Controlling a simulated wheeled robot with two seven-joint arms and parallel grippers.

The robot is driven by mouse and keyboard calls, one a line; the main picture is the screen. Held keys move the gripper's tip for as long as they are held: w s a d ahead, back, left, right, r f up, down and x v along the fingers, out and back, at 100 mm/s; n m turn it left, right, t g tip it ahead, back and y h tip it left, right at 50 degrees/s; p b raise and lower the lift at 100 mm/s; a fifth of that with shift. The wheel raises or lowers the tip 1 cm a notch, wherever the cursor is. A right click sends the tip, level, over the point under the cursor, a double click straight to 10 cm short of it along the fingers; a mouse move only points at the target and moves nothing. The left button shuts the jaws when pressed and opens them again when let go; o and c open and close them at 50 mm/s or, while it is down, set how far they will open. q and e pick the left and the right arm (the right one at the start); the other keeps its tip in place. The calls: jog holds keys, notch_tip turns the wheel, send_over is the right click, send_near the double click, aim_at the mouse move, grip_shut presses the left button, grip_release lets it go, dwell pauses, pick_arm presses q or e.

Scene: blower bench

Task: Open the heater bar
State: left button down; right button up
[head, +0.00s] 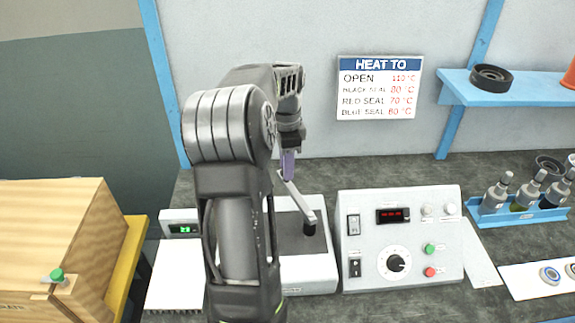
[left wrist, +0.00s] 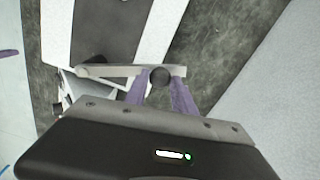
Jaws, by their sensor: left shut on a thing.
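The heater bar (head: 299,199) is a pale metal bar on the white bench unit (head: 306,271), over a dark pad. It runs from upper left to lower right in the head view and looks tilted, its far end up by my fingers. In the left wrist view the bar (left wrist: 118,71) lies across the picture, with a round black knob (left wrist: 160,77) at its end. My left gripper (head: 287,168) has purple fingers. They are closed on the knob, one on each side of it. My left arm hides the left part of the unit. My right gripper is not in view.
A control box (head: 400,238) with a dial and red display stands right of the unit. A small green display (head: 182,229) is at left. A wooden crate (head: 60,235) stands far left. A blue rack (head: 518,210) holds bottles. The blue shelf (head: 520,85) is above.

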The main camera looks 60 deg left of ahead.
pick_arm(q)
jog(key=c, duration=1)
grip_release()
jog(key=shift+c, duration=0.2)
jog(key=shift+r, duration=0.15)
notch_tip(320, 180, up, 8)
jog(key=shift+f, duration=0.25)
